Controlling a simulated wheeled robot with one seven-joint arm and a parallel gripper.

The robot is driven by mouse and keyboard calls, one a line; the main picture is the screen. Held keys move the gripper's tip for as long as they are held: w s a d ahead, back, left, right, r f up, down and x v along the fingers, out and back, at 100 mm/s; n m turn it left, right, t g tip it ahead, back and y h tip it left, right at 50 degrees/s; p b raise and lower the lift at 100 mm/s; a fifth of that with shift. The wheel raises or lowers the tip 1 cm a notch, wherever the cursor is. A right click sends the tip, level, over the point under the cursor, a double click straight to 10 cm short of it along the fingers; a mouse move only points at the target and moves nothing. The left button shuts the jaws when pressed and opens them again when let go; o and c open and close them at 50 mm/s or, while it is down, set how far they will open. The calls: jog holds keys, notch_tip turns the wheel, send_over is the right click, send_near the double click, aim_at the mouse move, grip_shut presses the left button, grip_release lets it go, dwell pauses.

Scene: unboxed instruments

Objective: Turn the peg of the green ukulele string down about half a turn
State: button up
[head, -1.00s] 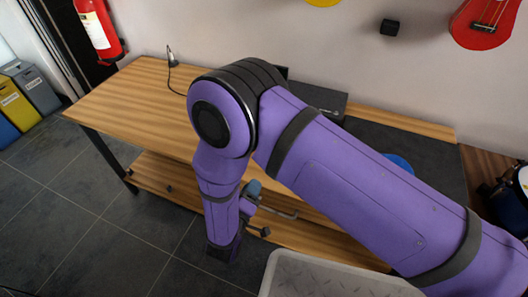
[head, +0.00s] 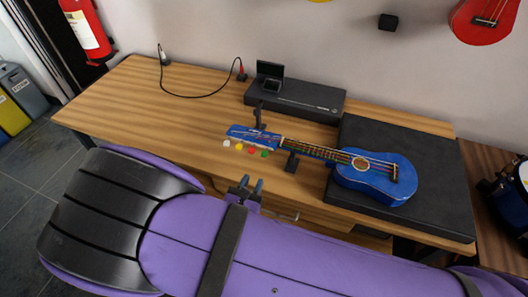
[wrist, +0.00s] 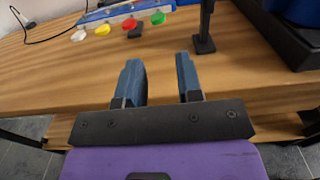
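A blue ukulele (head: 365,178) lies with its body on a dark pad and its neck reaching left over the wooden bench. Its headstock (head: 250,134) has a row of coloured pegs along the near edge. The green peg (head: 264,154) is the rightmost of the row; in the wrist view it (wrist: 158,18) is at the top, ahead of the gap between my fingers. My gripper (head: 251,183) is at the bench's near edge, in front of the pegs and apart from them. In the wrist view my gripper (wrist: 158,75) is open and empty.
The red (head: 251,151), yellow (head: 239,147) and white (head: 227,143) pegs are left of the green one. A black stand (head: 291,162) is under the neck, right of the pegs. A black box (head: 297,98) stands behind. The bench's left part is mostly clear.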

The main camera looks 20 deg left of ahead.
aim_at(264, 154)
jog(key=shift+n, duration=0.7)
jog(key=w, duration=1.1)
jog(key=shift+d+r, duration=0.25)
jog(key=shift+d, duration=0.05)
grip_shut()
